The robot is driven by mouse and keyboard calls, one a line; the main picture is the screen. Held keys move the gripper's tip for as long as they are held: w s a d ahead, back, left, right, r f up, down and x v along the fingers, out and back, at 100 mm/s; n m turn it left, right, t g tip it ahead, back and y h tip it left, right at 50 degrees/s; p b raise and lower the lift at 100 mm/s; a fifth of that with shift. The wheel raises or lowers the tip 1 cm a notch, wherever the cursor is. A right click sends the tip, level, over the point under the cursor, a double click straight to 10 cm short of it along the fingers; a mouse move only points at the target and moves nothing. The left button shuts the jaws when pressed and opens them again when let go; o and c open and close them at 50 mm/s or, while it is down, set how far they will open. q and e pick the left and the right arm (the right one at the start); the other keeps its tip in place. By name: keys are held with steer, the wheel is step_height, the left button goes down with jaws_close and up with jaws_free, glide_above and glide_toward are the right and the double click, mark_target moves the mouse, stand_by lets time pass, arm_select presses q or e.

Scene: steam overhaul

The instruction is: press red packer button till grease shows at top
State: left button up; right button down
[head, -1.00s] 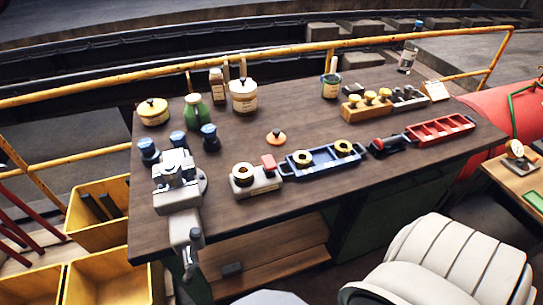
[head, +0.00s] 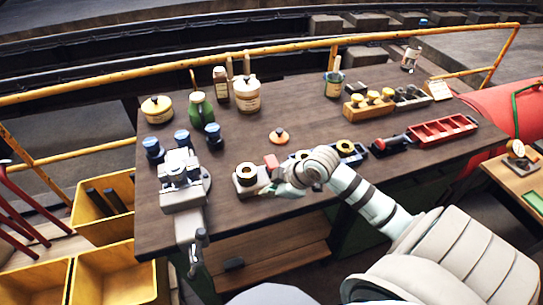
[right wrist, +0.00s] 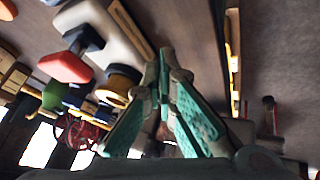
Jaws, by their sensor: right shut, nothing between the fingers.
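The packer (head: 262,190) is a small pale grey block near the bench's front edge, with a brass-and-dark ring (head: 246,173) on its left. Its red button (head: 271,160) stands up at its right end. The button also shows in the right wrist view (right wrist: 64,67), apart from the fingers. My right gripper (head: 285,189) is shut and empty, close by the packer's right end; its teal fingers meet in the right wrist view (right wrist: 164,70). Whether grease shows on the packer is too small to tell. My left gripper is not in view.
My right arm partly hides a blue tray with brass rings (head: 346,147). A vise (head: 182,185) stands left of the packer. An orange-lidded knob (head: 279,136) lies behind it. Jars, a green bottle (head: 200,112) and a red tray (head: 442,131) stand farther off.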

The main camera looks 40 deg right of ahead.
steer(key=w+d+r, duration=0.1)
steer(key=r, duration=0.2)
steer(key=w+d+r+n, duration=0.1)
steer(key=w+r, duration=0.1)
steer(key=r, duration=0.1)
steer(key=w+d+r+n+t, duration=0.1)
steer(key=w+d+r, duration=0.1)
steer(key=r, duration=0.1)
steer(key=shift+w+y, duration=0.15)
steer(key=shift+y, duration=0.25)
step_height(320, 180, up, 6)
steer(key=w+d+n+t, duration=0.1)
steer(key=shift+w+d+n, duration=0.25)
steer(key=shift+d+n, duration=0.05)
steer(key=shift+f, duration=0.15)
steer(key=b, duration=0.8)
glide_above(271, 163)
step_height(271, 163, down, 8)
steer(key=shift+r, duration=0.1)
steer(key=shift+f, duration=0.45)
steer(key=shift+f, duration=0.1)
